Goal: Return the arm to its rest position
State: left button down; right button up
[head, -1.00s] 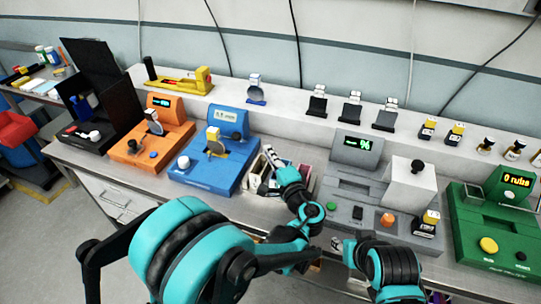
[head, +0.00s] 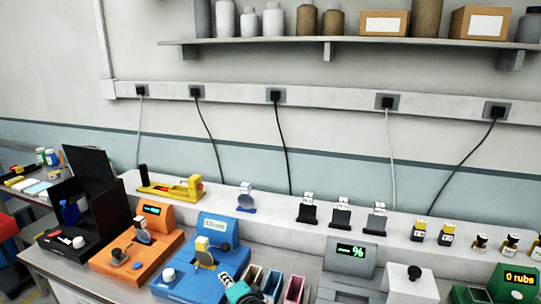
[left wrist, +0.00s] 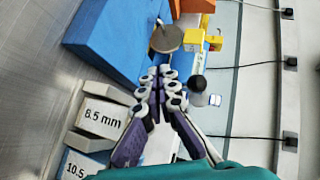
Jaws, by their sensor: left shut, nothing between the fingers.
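My left gripper (head: 228,280) shows at the bottom edge of the head view, in front of the blue device (head: 180,290) and left of several small bins (head: 272,283). In the left wrist view its fingers (left wrist: 158,78) are together and empty. The blue device (left wrist: 115,40) and the labelled bins (left wrist: 103,115) show beyond and beside the fingers there. Most of my left arm is out of the head view. My right gripper is not in view.
An orange device (head: 110,262) and a black box with a raised lid (head: 92,205) stand to the left. A grey device (head: 350,262) and a green device (head: 510,290) stand to the right. Small holders line the back ledge (head: 280,215). A shelf (head: 320,43) hangs above.

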pick_arm(q)
jog(key=s+a+n+g, duration=0.1)
jog(key=s+a, duration=0.1)
jog(key=s, duration=0.1)
jog(key=s+a+f+n+g+h, duration=0.1)
jog(key=s+a, duration=0.1)
jog(key=s, duration=0.1)
jog(key=s+a+f+n+g+h, duration=0.1)
jog(key=s+a+n, duration=0.1)
jog(key=s+a, duration=0.1)
jog(key=shift+s+f, duration=0.15)
jog(key=shift+s, duration=0.15)
jog(key=s+d+f+n+g+h, duration=0.1)
jog(key=s+n+h, duration=0.4)
jog(key=s, duration=0.7)
jog(key=shift+d+f+n+g, duration=0.3)
jog(key=shift+f+g, duration=0.1)
jog(key=shift+f, duration=0.4)
